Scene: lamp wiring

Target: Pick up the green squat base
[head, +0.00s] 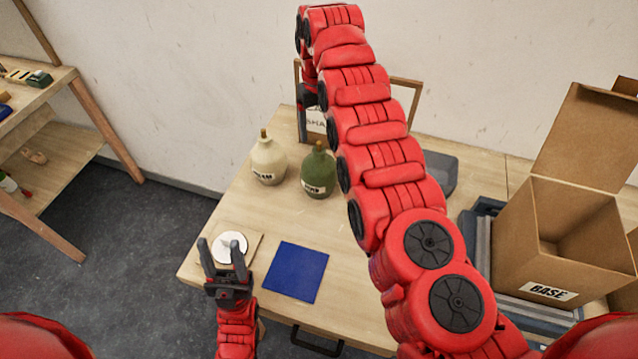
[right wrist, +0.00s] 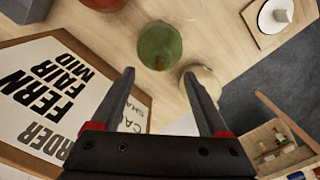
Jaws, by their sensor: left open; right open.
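The green squat base (head: 319,172) stands upright on the table, to the right of a cream base (head: 268,160), with a label on its front. In the right wrist view, the green base (right wrist: 160,45) lies beyond the fingertips, roughly between them. My right gripper (right wrist: 158,73) is open and empty, and the cream base (right wrist: 205,84) shows beside its right finger. My right arm reaches across the table towards the back, and its gripper is near the framed sign. My left gripper (head: 222,246) is open and empty at the table's front left, in front of a white disc (head: 230,247).
A blue mat (head: 295,272) lies at the front of the table. An open cardboard box marked BASE (head: 565,235) stands at the right. A framed order sign (right wrist: 45,95) stands at the back, close to my right gripper. A shelf (head: 55,125) is at the left.

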